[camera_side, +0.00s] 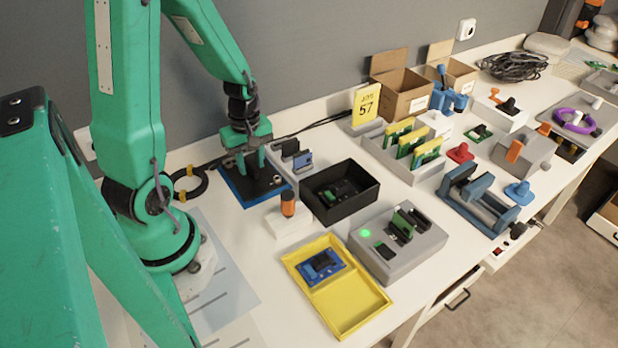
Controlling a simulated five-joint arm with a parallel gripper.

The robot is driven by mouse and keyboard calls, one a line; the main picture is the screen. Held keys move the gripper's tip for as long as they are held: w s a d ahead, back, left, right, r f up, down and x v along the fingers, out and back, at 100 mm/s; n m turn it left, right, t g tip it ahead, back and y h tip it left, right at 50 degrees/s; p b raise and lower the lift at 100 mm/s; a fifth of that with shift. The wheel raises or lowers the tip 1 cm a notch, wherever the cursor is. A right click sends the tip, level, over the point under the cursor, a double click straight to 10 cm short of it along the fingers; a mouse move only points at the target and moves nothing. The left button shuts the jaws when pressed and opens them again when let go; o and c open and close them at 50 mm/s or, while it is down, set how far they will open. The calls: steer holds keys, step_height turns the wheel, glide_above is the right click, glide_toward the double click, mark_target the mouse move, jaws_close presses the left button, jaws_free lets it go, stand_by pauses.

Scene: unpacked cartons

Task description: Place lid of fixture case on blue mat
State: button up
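The blue mat (233,187) lies on the table at left centre, below my gripper (257,165). A dark, flat piece (268,187) that could be the lid is on or just above the mat, covering most of it. My gripper points down at this piece, and its fingers reach to it or close to it. Whether they are closed on it is not clear. An open black box (362,199), possibly the fixture case, stands to the right of the mat with small dark and green parts inside.
An orange-topped tool in a white block (290,230) stands in front of the mat. A yellow tray (350,315) with a blue board and a grey fixture (385,268) with a green light are nearer the front edge.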

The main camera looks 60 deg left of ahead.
mark_target(251, 166)
step_height(251, 166, up, 12)
stand_by(0.8)
steer(key=shift+r, duration=0.1)
stand_by(0.4)
steer(key=s+d+r+m+t, duration=0.1)
steer(key=d+r+m+t, duration=0.1)
steer(key=d+r+m, duration=0.3)
steer(key=s+d+r+m+t, duration=0.1)
steer(key=d+r+m+t, duration=0.2)
steer(key=d+m, duration=0.6)
steer(key=r+m, duration=0.1)
steer(key=m, duration=0.3)
steer(key=shift+s+d+r+t, duration=0.25)
steer(key=shift+s+r+t, duration=0.05)
steer(key=shift+r, duration=0.1)
